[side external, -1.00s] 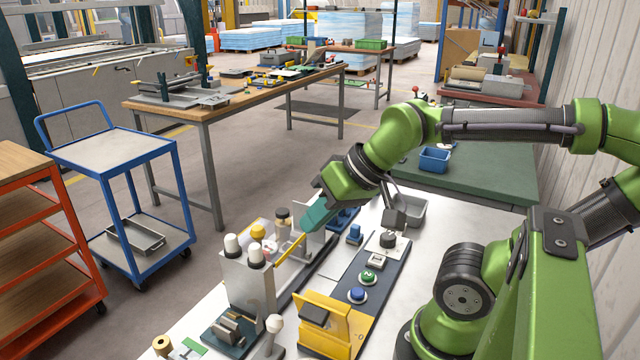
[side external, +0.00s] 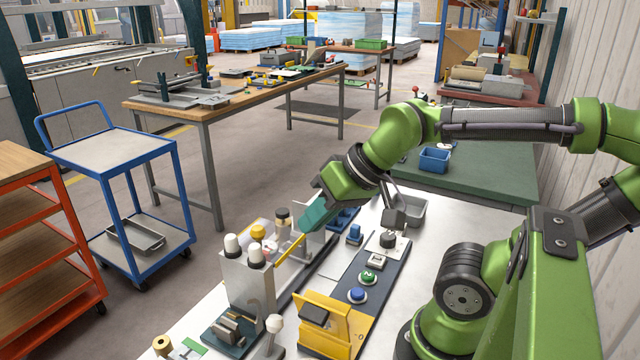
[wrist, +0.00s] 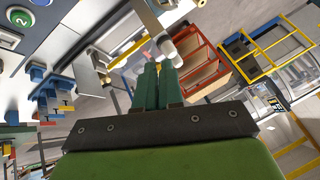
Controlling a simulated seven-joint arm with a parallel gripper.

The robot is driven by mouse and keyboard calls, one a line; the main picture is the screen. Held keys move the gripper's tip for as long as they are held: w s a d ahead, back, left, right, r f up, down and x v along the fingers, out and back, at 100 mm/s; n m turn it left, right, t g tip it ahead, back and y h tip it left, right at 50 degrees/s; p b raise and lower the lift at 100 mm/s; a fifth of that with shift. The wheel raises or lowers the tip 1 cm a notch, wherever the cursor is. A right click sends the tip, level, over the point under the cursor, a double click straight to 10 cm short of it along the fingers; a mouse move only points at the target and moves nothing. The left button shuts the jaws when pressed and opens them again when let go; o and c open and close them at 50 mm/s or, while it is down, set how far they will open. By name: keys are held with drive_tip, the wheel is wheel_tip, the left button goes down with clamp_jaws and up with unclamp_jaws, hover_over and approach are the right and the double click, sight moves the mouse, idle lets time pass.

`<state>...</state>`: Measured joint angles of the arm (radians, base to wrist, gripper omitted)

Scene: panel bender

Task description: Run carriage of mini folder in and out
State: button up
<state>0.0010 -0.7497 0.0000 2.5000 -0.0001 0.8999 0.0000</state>
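The mini folder (side external: 247,290) is a grey bench device with white-capped posts, a yellow knob and a yellow bar (side external: 290,249), standing on the white bench. My gripper (side external: 307,222) reaches down from the right to the far end of the yellow bar, beside a grey upright plate. In the wrist view its two teal fingers (wrist: 157,70) lie close together, with a bit of yellow showing between their tips. Whether they clasp it or it lies behind them cannot be told. Which part is the carriage is not clear, and the contact point is hidden by the fingers.
A dark control strip with a green button (side external: 369,277) and a blue button (side external: 357,295) lies right of the folder. A yellow block (side external: 335,325) stands in front. A grey tray (side external: 408,210) and small blue bins are behind. A blue trolley (side external: 115,155) stands left, off the bench.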

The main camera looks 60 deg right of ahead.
drive_tip(key=shift+o, duration=1.2)
drive_tip(key=shift+w+d+f, duration=0.1)
drive_tip(key=shift+d+f, duration=0.1)
drive_tip(key=shift+f, duration=0.2)
drive_tip(key=o, duration=0.7)
drive_tip(key=w+d+m, duration=0.1)
drive_tip(key=w+d+m+g, duration=0.1)
drive_tip(key=w+d, duration=0.1)
drive_tip(key=w+d+f+g, duration=0.1)
drive_tip(key=w+d, duration=0.1)
drive_tip(key=shift+w+d+m+h, duration=0.1)
drive_tip(key=shift+m+h, duration=0.2)
drive_tip(key=shift+m, duration=0.1)
drive_tip(key=shift+c, duration=0.2)
drive_tip(key=w+d+f+m+g+h, duration=0.1)
drive_tip(key=w+d+m+g, duration=0.25)
drive_tip(key=d+m, duration=0.45)
drive_tip(key=w+d+f+m+g, duration=0.1)
drive_tip(key=w+d+m+g, duration=0.3)
drive_tip(key=d, duration=0.8)
drive_tip(key=f, duration=0.5)
drive_tip(key=f+t, duration=0.1)
drive_tip(key=f, duration=0.5)
drive_tip(key=w+f+t, duration=0.1)
drive_tip(key=f, duration=0.4)
drive_tip(key=shift+d+f+n, duration=0.1)
drive_tip(key=shift+f+n, duration=0.15)
drive_tip(key=shift+n, duration=0.15)
clamp_jaws()
